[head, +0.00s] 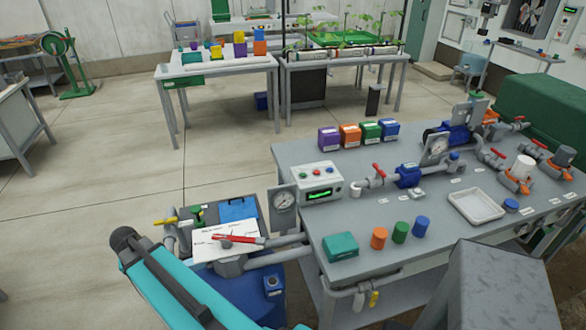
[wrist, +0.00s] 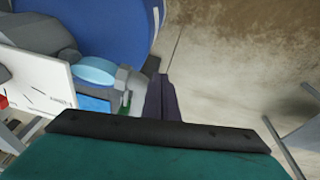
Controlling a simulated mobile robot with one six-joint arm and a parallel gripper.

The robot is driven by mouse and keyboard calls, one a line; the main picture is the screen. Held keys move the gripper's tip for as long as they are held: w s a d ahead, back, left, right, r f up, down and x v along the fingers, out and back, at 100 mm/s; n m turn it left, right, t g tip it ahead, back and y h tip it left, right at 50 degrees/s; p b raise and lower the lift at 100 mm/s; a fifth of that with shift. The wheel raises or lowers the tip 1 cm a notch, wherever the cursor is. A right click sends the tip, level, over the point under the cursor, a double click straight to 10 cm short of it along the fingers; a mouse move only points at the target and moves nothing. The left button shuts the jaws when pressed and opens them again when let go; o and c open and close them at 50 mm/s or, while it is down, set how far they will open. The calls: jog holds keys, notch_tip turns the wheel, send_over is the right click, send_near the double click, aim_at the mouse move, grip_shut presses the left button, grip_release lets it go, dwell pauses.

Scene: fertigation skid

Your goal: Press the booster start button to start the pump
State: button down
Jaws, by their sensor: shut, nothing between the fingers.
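A light grey control box (head: 318,183) stands at the left end of the grey bench. Its sloped top carries a few small coloured buttons (head: 317,174), and a green-lit display is on its front. The labels are too small to read, so I cannot tell which one is the booster start button. A small dark blue box with a round top piece (head: 273,284) is at the lower middle; its use is unclear. My gripper (wrist: 161,98) shows in the wrist view as dark fingers, shut and empty, over bare floor beside a large blue rounded body. The control box is not recognisable there.
A pressure gauge (head: 284,199) stands just left of the control box. A white panel (head: 226,241) with a red handle and pipes lies nearer. Coloured boxes (head: 349,135), cylinders (head: 379,238) and a white tray (head: 476,206) occupy the bench. Open floor (head: 80,200) is at left.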

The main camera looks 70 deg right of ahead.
jog(key=d+r+m+h, duration=0.1)
jog(key=d+r+m, duration=0.15)
jog(key=d, duration=0.45)
jog(key=d+r+m+h, duration=0.1)
jog(key=d+r+m, duration=0.15)
jog(key=d, duration=0.45)
notch_tip(320, 180, up, 18)
jog(key=m+g+h, duration=0.4)
jog(key=m, duration=1.2)
send_over(301, 175)
jog(key=shift+s+a, duration=0.1)
jog(key=shift+a, duration=0.05)
jog(key=shift+f, duration=0.1)
jog(key=shift+f, duration=3.25)
jog(key=shift+f+b, duration=1)
jog(key=shift+b, duration=0.2)
